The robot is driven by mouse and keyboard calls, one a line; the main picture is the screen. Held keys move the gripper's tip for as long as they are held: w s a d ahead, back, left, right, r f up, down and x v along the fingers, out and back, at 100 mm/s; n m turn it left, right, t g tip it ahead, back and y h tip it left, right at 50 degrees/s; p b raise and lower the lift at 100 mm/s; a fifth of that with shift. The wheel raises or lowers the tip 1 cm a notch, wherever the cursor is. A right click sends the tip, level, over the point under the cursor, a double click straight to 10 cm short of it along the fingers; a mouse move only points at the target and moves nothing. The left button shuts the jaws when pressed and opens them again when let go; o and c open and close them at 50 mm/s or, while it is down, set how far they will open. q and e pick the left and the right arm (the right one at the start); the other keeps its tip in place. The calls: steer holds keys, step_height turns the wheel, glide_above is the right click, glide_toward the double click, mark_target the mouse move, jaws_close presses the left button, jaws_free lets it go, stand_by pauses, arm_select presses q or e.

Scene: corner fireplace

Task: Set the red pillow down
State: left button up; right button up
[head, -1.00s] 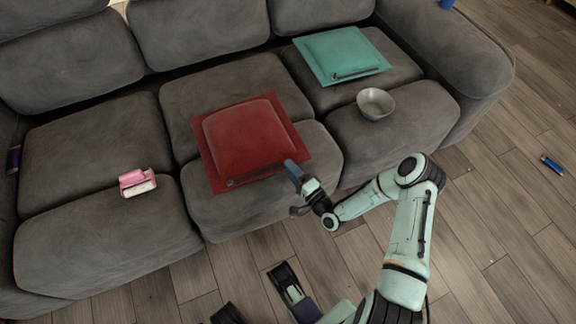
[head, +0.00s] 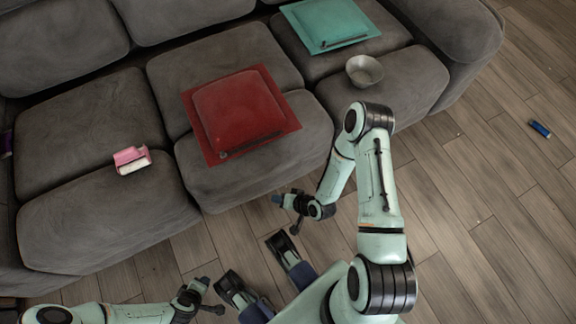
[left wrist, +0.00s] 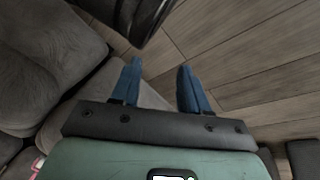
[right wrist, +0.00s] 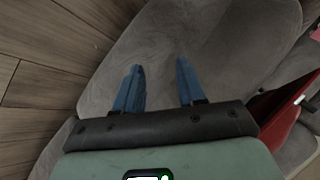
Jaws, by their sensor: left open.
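The red pillow (head: 238,112) lies flat on the middle seat of the grey sofa in the head view, and nothing holds it. Part of something red, which looks like the pillow (right wrist: 277,116), shows at the right edge of the right wrist view. My right gripper (head: 277,199) is in front of the sofa, apart from the pillow. Its blue fingers (right wrist: 158,85) are spread with nothing between them. My left gripper (head: 206,283) is low at the bottom of the head view, far from the pillow. Its fingers (left wrist: 161,85) are apart and empty.
A teal pillow (head: 328,24) and a grey bowl (head: 364,70) rest on the right seat. A pink and white object (head: 131,160) sits on the left seat.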

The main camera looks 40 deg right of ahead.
steer(key=s+a+n+g, duration=0.3)
steer(key=s+g, duration=0.2)
steer(key=s, duration=0.1)
steer(key=shift+f+n+h, duration=0.3)
steer(key=shift+f+h, duration=0.05)
steer(key=shift+h, duration=0.05)
steer(key=shift+s, duration=0.1)
